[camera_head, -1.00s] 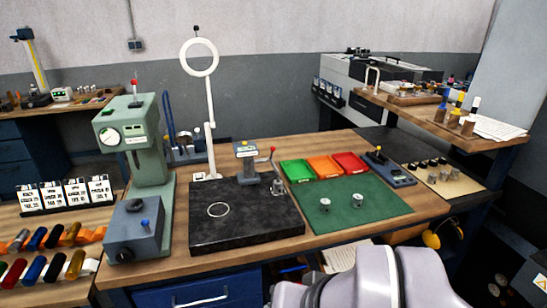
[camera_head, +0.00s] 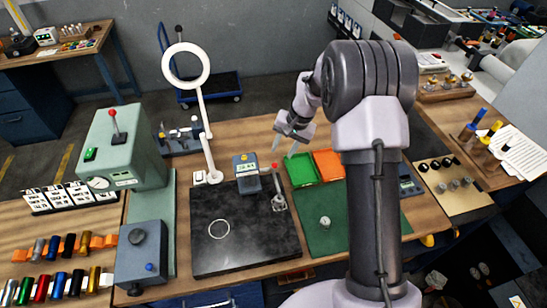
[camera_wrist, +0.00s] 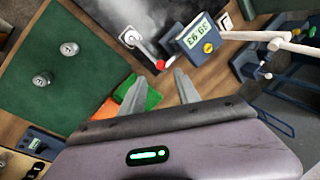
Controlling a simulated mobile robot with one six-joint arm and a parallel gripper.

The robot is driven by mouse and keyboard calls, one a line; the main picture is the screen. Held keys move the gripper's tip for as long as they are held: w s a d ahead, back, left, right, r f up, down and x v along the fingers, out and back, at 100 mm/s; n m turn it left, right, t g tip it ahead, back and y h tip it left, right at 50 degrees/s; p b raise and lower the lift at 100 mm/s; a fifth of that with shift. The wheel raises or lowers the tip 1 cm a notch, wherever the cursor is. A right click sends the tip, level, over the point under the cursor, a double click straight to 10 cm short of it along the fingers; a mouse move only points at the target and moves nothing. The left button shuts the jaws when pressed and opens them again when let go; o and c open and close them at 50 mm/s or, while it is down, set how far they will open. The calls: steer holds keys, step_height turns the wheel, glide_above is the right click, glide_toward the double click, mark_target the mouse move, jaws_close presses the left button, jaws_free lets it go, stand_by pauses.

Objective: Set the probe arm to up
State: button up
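A small lever with a red ball (camera_head: 275,166), which looks like the probe arm, stands on a metal base (camera_head: 279,203) at the right edge of the black stone plate (camera_head: 215,257). In the head view it points up, leaning slightly left. The wrist view shows its red ball (camera_wrist: 161,64) just beyond my fingertips, beside a display unit (camera_wrist: 195,38). My gripper (camera_head: 284,148) is open and empty, above the back edge of the bench near the green tray. Its fingers (camera_wrist: 158,76) are apart with nothing between them. I see no contact with the lever.
A white ring lamp (camera_head: 186,65) on a thin post stands left of the display unit (camera_head: 246,170). Green (camera_head: 302,170) and orange (camera_head: 329,164) trays lie right of the lever. A green press (camera_head: 120,145) with another red-ball lever stands left. A metal part (camera_head: 325,222) sits on the green mat.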

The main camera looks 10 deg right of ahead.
mark_target(274, 165)
steer(key=x, duration=0.8)
steer(key=w+x, duration=0.1)
steer(key=x, duration=0.2)
steer(key=shift+d+f, duration=0.15)
steer(key=shift+f, duration=0.2)
steer(key=shift+s+r, duration=0.1)
jaws_close()
stand_by(0.5)
